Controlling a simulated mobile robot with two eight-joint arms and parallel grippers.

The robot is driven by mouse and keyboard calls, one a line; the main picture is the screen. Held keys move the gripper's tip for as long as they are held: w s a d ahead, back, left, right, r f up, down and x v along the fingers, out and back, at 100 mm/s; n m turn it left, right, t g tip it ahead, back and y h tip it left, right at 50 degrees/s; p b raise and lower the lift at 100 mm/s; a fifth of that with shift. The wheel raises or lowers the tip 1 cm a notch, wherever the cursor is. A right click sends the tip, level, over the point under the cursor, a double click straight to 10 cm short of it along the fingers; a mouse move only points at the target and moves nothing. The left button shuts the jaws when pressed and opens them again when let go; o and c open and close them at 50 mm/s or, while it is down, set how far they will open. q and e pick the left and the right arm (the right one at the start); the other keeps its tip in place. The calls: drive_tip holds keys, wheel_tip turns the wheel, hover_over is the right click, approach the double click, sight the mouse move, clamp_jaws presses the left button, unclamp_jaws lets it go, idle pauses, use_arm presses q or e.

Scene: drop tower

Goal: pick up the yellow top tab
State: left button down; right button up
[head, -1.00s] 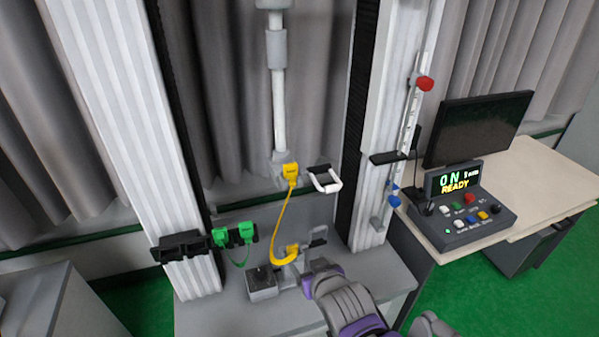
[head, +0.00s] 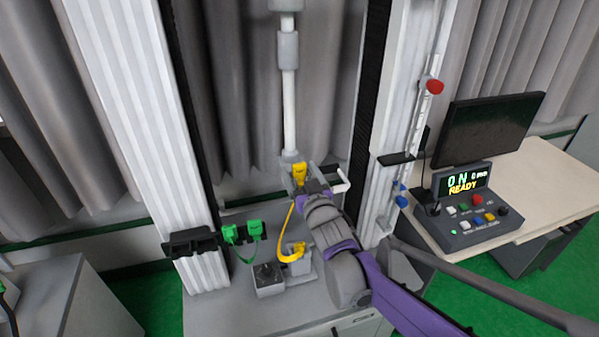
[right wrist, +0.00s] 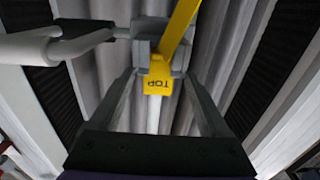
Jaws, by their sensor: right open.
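The yellow top tab (head: 299,172) sits at the lower end of the white rod, and a yellow strap hangs from it. My right gripper (head: 304,187) is right at the tab. In the right wrist view my right gripper (right wrist: 160,85) is open, one finger on each side of the tab, with gaps visible. The grey holder (right wrist: 150,48) is just beyond the tab. My left gripper is not in view.
A lower yellow tab (head: 293,252) sits at the base by a grey block (head: 268,280). A white handle (right wrist: 30,47) is close on the left in the wrist view. Green tabs (head: 242,232) hang at left. A control box (head: 468,215) stands on the right desk.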

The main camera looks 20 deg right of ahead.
drive_tip(key=w, duration=0.4)
drive_tip(key=shift+w+r+p, duration=0.15)
drive_tip(key=shift+w+p, duration=0.05)
drive_tip(key=shift+p, duration=0.1)
drive_tip(key=shift+s, duration=0.2)
drive_tip(key=shift+c, duration=0.6)
clamp_jaws()
